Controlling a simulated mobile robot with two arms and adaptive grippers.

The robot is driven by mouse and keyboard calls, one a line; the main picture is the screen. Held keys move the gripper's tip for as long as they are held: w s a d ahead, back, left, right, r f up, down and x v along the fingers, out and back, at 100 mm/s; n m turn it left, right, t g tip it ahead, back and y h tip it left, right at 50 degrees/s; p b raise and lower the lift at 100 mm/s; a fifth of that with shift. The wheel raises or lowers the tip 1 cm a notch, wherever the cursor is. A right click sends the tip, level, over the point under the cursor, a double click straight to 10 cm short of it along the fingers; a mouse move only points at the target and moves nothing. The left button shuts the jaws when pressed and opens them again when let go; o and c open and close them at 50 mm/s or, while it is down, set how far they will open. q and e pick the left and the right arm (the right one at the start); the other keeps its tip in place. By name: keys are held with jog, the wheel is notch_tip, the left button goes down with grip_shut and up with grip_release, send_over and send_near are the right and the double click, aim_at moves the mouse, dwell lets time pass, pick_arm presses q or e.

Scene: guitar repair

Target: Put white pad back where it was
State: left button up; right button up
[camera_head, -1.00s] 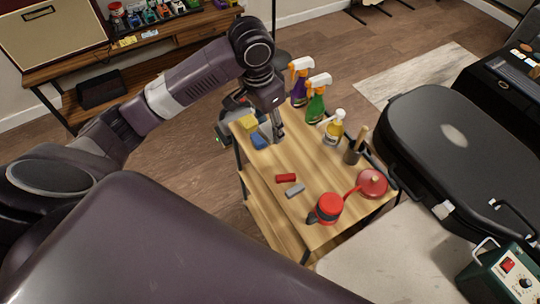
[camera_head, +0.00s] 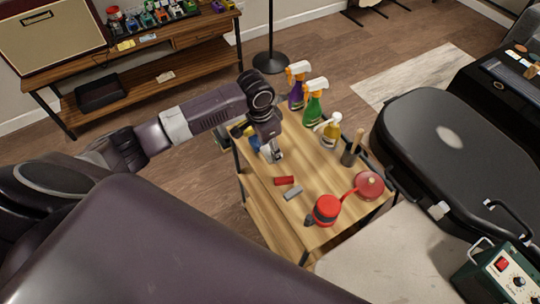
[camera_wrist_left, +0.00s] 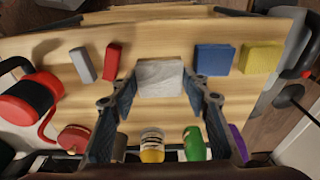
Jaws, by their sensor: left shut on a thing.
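The white pad (camera_wrist_left: 160,78) sits between the two fingers of my left gripper (camera_wrist_left: 158,98) in the left wrist view. The gripper is shut on it. In the head view my left gripper (camera_head: 271,153) is low over the left part of the small wooden cart (camera_head: 313,168), and the pad is mostly hidden by it. I cannot tell whether the pad touches the cart top. In the wrist view the pad is between a red block (camera_wrist_left: 112,61) and a blue pad (camera_wrist_left: 214,60), apart from both. My right gripper is not in view.
A yellow pad (camera_wrist_left: 260,58) lies beside the blue one. Several spray bottles (camera_head: 314,105) line the back edge. A black case (camera_head: 440,140) stands right.

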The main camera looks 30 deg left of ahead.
aim_at(270, 158)
pick_arm(q)
jog(key=shift+f, duration=2.35)
jog(key=shift+f, duration=0.1)
jog(key=o, duration=1)
jog(key=r, duration=0.4)
jog(key=s+r, duration=0.1)
jog(key=r, duration=0.3)
jog(key=a+r, duration=0.1)
jog(key=r, duration=0.3)
jog(key=shift+s+r, duration=0.1)
jog(key=shift+s, duration=0.2)
jog(key=shift+d, duration=0.1)
